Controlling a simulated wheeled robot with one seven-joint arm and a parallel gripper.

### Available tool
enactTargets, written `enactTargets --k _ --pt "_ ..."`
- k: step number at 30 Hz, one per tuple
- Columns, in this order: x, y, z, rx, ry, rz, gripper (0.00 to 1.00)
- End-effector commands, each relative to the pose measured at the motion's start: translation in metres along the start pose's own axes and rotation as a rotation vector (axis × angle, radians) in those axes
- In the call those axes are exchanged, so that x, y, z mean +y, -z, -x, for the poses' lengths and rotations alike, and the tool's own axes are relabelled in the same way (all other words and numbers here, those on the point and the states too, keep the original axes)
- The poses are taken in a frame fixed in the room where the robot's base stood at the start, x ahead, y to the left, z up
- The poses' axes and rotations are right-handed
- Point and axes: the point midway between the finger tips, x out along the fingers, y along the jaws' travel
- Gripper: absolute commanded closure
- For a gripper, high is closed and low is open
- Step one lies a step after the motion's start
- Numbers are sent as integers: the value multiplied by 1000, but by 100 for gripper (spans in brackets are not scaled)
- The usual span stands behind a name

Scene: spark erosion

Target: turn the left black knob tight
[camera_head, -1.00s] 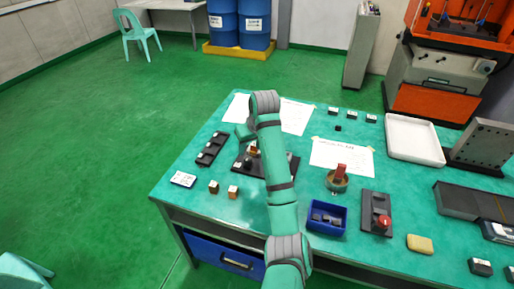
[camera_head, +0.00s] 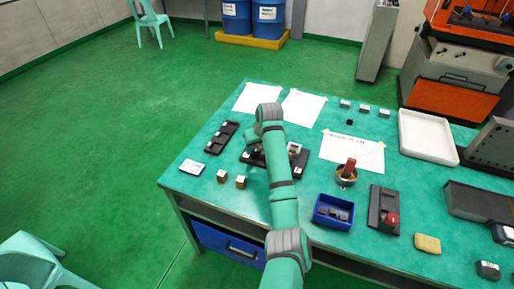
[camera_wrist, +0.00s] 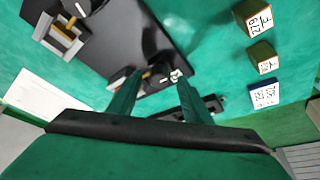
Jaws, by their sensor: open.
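A black base plate (camera_head: 290,167) lies on the green bench, partly behind my arm. It carries small grey clamp-like fixtures; one fixture (camera_head: 294,150) shows just right of my arm. In the wrist view the plate (camera_wrist: 125,40) fills the upper left, with a grey and tan fixture (camera_wrist: 58,35) on it. My gripper (camera_wrist: 160,82) is open and its fingers point over the plate's near edge. Small dark parts with white marks show between the fingertips. I cannot tell for sure which part is the left black knob. In the head view my gripper is hidden behind my arm.
Labelled small blocks (camera_wrist: 262,55) stand beside the plate. A dark rack (camera_head: 222,137) lies to its left. A blue bin (camera_head: 333,211), a red-handled item (camera_head: 347,172) and a black box with a red knob (camera_head: 384,208) stand to the right. A white tray (camera_head: 428,137) is farther right.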

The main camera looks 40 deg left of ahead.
Motion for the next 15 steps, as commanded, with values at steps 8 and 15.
enactTargets --k 8,15 --pt "0 0 -1 -1 0 0 60" --pt "0 0 -1 -1 0 0 96"
